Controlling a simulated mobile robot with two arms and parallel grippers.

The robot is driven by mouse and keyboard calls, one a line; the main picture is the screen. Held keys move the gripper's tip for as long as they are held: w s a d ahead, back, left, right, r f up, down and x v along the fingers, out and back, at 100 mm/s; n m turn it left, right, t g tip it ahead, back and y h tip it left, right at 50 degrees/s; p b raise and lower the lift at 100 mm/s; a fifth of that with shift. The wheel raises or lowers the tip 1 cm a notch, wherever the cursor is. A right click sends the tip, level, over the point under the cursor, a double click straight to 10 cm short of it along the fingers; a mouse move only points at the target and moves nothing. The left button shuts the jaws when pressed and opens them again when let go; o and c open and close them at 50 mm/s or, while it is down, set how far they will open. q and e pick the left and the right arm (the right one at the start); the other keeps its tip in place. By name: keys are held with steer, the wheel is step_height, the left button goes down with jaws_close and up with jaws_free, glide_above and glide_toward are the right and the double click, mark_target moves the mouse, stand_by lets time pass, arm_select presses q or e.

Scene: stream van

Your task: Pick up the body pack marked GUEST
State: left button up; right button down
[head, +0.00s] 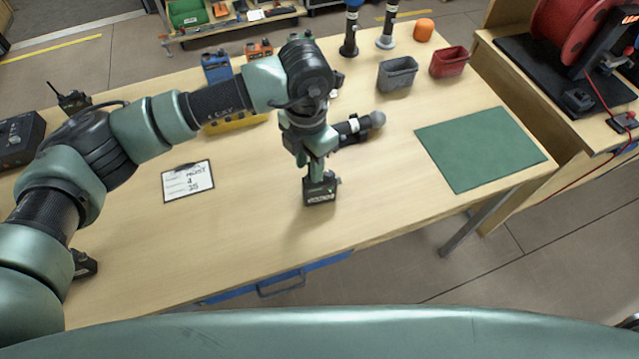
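My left gripper (318,176) points down over the middle of the table (240,235). It is shut on a small dark body pack (320,191) with a pale label low on its face. The label's writing is too small to read for certain. The pack is upright, and a soft shadow lies on the table near it. I cannot tell whether its bottom touches the wood. My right gripper is not in view.
A white card (188,181) lies left of the pack. A microphone (360,127) lies behind it. A yellow rack (236,122) is partly hidden by my arm. A green mat (480,147), grey bin (397,74) and red bin (449,62) are right. The front middle is clear.

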arm_select(q)
steer(key=shift+f, duration=0.15)
jaws_close()
stand_by(1.4)
